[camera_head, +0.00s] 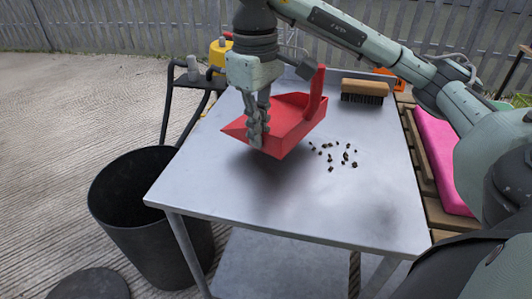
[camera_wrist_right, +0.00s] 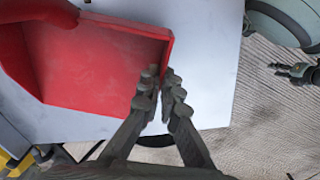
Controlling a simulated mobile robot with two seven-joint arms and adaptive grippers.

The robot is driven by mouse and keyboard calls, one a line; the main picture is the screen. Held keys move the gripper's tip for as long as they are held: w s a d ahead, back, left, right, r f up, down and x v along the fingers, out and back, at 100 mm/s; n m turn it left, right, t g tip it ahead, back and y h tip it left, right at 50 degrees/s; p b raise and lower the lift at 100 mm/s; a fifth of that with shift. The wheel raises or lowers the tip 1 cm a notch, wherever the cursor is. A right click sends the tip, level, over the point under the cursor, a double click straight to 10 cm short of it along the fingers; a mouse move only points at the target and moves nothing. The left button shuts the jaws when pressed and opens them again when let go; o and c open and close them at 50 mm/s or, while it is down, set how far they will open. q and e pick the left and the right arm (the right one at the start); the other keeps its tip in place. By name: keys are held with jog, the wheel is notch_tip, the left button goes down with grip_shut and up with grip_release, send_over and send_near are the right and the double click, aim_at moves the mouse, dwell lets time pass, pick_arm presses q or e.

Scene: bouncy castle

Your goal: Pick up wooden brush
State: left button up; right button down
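The wooden brush (camera_head: 365,88) has a tan block and dark bristles. It lies near the back right edge of the metal table (camera_head: 300,222), bristles toward the front. My right gripper (camera_head: 258,130) is left of the brush, apart from it. Its fingers are closed on the side wall of a red dustpan (camera_head: 292,118), which hangs over the table with a shadow below. The wrist view shows the fingers (camera_wrist_right: 160,95) at the dustpan's edge (camera_wrist_right: 110,65); the brush is not visible there. What looks like my left gripper (camera_wrist_right: 298,72) shows small at the right edge; its opening is unclear.
Several dark crumbs (camera_head: 340,157) lie on the table right of the dustpan. A black bin (camera_head: 140,215) stands at the table's left. A pink pad (camera_head: 442,160) lies on wooden slats at the right. The front of the tabletop is clear.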

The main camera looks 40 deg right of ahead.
aim_at(265, 148)
jog(key=shift+s+d+f, duration=0.4)
jog(key=shift+d+f, duration=0.05)
jog(key=shift+f, duration=0.05)
notch_tip(265, 148, down, 3)
jog(key=shift+f, duration=0.1)
pick_arm(q)
jog(key=shift+r, duration=0.7)
pick_arm(e)
jog(key=shift+f, duration=0.2)
pick_arm(q)
jog(key=shift+f, duration=0.1)
pick_arm(e)
jog(key=shift+f, duration=0.1)
pick_arm(q)
jog(key=shift+s+b, duration=0.1)
jog(key=shift+b, duration=0.2)
pick_arm(e)
jog(key=c, duration=2.2)
grip_release()
jog(key=shift+f, duration=0.1)
jog(key=shift+o, duration=2.2)
pick_arm(q)
jog(key=shift+r, duration=0.5)
pick_arm(e)
jog(key=shift+o, duration=0.2)
